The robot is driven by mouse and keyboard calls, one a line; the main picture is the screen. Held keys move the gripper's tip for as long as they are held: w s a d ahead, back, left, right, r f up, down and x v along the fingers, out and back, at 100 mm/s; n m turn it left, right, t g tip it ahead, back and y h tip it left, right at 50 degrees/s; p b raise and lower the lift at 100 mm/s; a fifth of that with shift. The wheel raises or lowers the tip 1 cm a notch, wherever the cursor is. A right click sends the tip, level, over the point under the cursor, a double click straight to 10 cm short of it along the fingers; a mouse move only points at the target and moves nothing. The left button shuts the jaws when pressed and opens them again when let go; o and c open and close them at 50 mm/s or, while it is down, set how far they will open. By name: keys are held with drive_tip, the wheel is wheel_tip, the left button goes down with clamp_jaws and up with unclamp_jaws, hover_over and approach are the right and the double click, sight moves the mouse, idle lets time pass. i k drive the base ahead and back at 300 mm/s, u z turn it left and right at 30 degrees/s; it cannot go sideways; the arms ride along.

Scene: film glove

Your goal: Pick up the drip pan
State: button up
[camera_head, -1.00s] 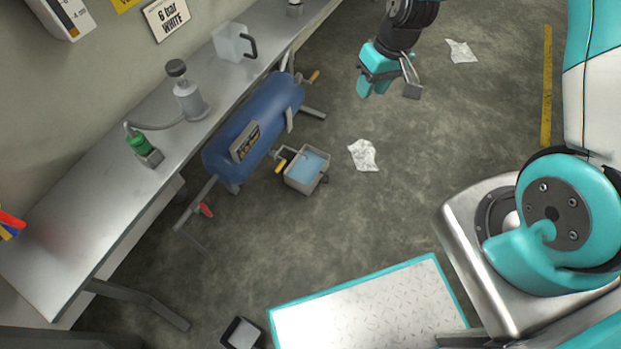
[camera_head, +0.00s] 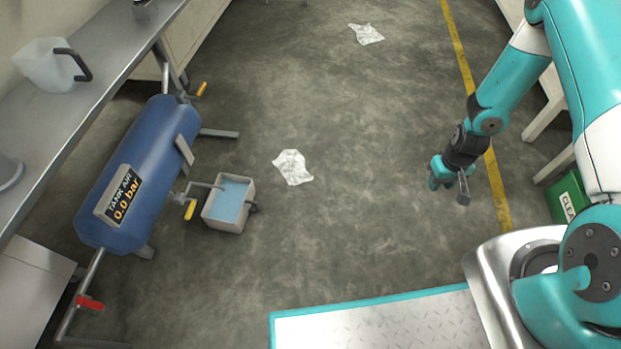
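The drip pan (camera_head: 211,215) is a grey square pan on the floor, holding blue liquid. It stands just right of the blue air tank, under a drain pipe with a yellow-handled valve (camera_head: 190,209). A small dark part, perhaps a handle, shows on its right side. My gripper (camera_head: 448,189) hangs well to the right of the pan, over the floor near the yellow line. It is apart from the pan. Its fingers are small and seen at an angle, so I cannot tell how far apart they are.
The blue tank (camera_head: 150,165) reads 0.0 bar and stands by the metal bench (camera_head: 110,62), which holds a clear jug (camera_head: 45,65). Crumpled white sheets (camera_head: 293,167) lie on the floor. A green box (camera_head: 567,198) stands at right. Floor between pan and gripper is mostly clear.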

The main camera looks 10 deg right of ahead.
sight(228, 211)
drive_tip(key=z, duration=0.45)
drive_tip(key=i, duration=0.75)
drive_tip(key=u, duration=2.75)
